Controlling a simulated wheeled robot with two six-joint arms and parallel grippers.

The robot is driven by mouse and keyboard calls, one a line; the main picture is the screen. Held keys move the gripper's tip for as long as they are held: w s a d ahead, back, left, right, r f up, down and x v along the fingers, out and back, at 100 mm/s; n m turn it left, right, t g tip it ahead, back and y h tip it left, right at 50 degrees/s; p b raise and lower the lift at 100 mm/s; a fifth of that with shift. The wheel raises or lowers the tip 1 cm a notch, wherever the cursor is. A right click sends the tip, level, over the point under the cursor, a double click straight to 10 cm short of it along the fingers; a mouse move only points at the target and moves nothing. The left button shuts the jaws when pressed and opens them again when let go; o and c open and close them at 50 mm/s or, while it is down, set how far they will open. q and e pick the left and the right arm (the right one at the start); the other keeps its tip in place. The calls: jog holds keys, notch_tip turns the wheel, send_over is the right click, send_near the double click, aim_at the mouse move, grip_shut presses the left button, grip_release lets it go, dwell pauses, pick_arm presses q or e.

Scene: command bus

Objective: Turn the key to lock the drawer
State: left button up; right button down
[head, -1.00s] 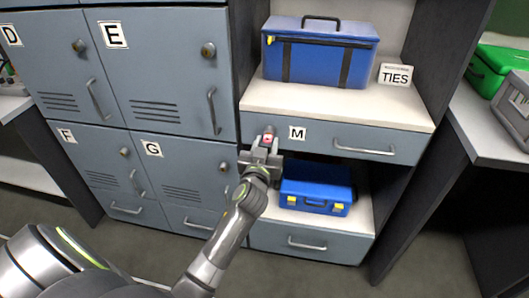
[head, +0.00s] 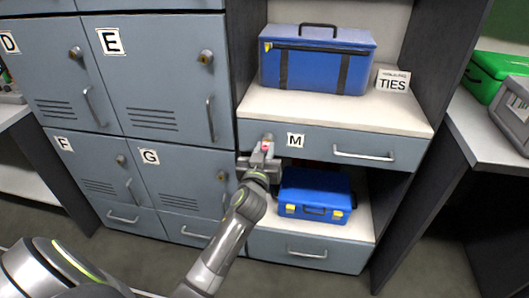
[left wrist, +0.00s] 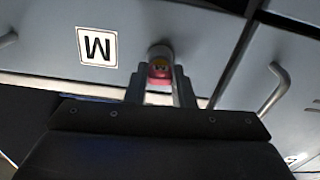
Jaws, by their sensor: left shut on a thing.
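The drawer marked M (head: 375,139) is closed, in the grey-blue unit under the shelf with the TIES sign. Its lock (head: 267,137) is at the drawer front's left end, left of the M label. My left gripper (head: 265,152) is in front of this lock, shut on the small red key (left wrist: 160,71). In the left wrist view the key sits between the two fingers, up against the round metal lock (left wrist: 160,53). The fingers hide the key's sides, and I cannot tell its turn angle for sure. My right gripper is not in view.
The drawer's bar handle (head: 364,156) is to the right of the lock. A blue case (head: 316,194) stands on the shelf below, close to my left gripper. A larger blue box (head: 316,62) stands above. Lockers (head: 165,75) stand to the left.

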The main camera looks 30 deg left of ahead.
pick_arm(q)
jog(key=n+b, duration=0.2)
jog(key=shift+n, duration=0.4)
dwell(0.3)
jog(key=shift+n+b, duration=1.45)
jog(key=shift+n, duration=0.35)
